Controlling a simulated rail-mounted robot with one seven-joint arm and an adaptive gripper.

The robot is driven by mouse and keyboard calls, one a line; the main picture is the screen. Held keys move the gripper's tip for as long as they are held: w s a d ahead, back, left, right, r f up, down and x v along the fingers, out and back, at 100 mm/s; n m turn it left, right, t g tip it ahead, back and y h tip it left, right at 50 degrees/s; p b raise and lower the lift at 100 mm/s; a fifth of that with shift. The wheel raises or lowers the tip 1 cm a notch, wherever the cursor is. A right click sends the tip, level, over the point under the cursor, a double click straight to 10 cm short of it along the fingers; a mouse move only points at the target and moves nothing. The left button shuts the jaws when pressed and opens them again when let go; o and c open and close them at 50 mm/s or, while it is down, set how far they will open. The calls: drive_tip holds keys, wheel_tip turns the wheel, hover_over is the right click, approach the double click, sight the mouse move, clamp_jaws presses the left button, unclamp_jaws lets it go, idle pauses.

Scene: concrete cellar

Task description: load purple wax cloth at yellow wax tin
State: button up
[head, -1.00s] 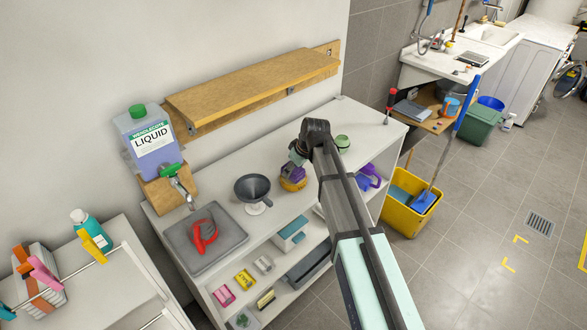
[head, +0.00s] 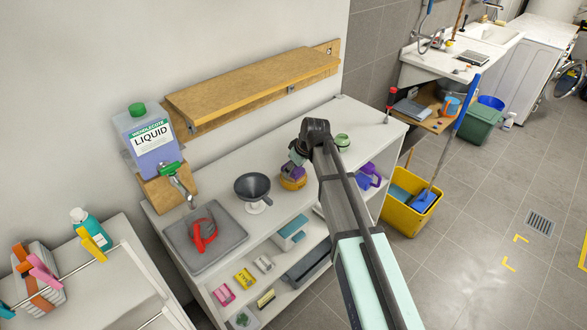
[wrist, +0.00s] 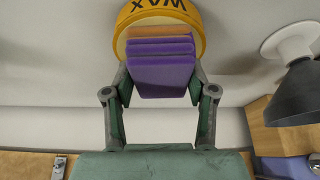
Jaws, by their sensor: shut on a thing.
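The purple wax cloth (wrist: 163,78) is a folded, layered block between the fingers of my gripper (wrist: 160,88), which is shut on it. In the wrist view the yellow wax tin (wrist: 187,14), with dark letters on its side, lies just beyond the cloth. The cloth overlaps the tin's open face and its orange-tan wax. I cannot tell if they touch. In the head view the yellow tin (head: 291,184) stands on the white counter, with the cloth (head: 297,172) at its top and my gripper above.
A dark funnel (head: 252,187) on a white stand is close to the left of the tin. A wooden shelf (head: 250,85) hangs on the wall behind. A small green jar (head: 342,142) stands to the right. A grey tray (head: 207,240) holds a red item farther left.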

idle(0.4)
drive_tip(key=shift+r+p, duration=1.75)
drive_tip(key=shift+r, duration=1.7)
